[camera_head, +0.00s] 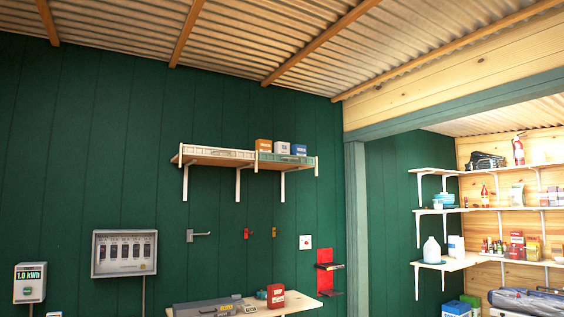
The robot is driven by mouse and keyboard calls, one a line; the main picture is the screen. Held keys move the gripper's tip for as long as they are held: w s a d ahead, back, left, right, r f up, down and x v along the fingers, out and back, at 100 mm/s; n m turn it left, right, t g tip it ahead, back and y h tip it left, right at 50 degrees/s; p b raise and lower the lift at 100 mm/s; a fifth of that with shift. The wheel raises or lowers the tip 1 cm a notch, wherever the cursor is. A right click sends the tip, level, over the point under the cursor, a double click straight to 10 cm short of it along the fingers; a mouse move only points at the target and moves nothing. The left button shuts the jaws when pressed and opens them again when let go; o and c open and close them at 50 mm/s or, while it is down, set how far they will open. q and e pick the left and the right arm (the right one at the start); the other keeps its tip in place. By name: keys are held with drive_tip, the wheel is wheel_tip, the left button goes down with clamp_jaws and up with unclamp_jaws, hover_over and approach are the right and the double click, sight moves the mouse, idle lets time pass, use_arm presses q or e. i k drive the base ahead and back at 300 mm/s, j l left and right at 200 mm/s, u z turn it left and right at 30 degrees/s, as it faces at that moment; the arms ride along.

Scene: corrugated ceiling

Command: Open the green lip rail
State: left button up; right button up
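A wall shelf (215,162) with white brackets hangs high on the dark green wall. Along its front edge run two low lip rail sections. The right section (287,158) looks pale green and stands upright in front of the boxes. The left section (218,153) looks whitish, with a greenish tint. I cannot tell surely which one is the green lip rail, and its hinge or catch is too small to make out. Neither of my grippers is in view.
A post (356,228) borders an alcove with stocked shelves on the right.

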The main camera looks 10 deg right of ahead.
sight(262, 156)
drive_tip(key=i+l+u, duration=0.15)
drive_tip(key=i, duration=0.5)
drive_tip(key=i+l+u, duration=0.1)
drive_tip(key=i+l, duration=0.25)
drive_tip(key=i, duration=0.3)
drive_tip(key=i+l+u, duration=0.15)
drive_tip(key=i+l, duration=0.2)
drive_tip(key=i, duration=0.3)
drive_tip(key=i+l+u, duration=0.1)
drive_tip(key=i+l, duration=0.35)
drive_tip(key=i, duration=0.2)
drive_tip(key=i+l+u, duration=0.15)
drive_tip(key=i+l, duration=0.3)
drive_tip(key=i, duration=0.15)
